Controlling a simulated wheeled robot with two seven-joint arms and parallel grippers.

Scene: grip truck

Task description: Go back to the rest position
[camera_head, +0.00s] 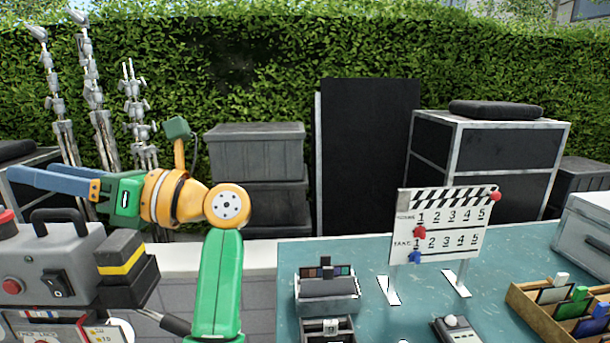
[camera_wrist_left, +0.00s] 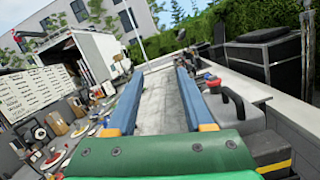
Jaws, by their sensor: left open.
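My left arm comes up in the left part of the head view, with a green link and an orange joint. My left gripper (camera_head: 22,177) points left, held in the air above the grey control box. Its blue fingers overlap from this side. In the left wrist view the two blue fingers of my left gripper (camera_wrist_left: 159,68) stand well apart with nothing between them. It is open and empty. My right gripper shows in neither view.
A grey box with a handle (camera_head: 55,262) stands below the left gripper. A teal table (camera_head: 375,268) holds a clapperboard (camera_head: 440,225), a small swatch tray (camera_head: 327,286) and a wooden box (camera_head: 538,318).

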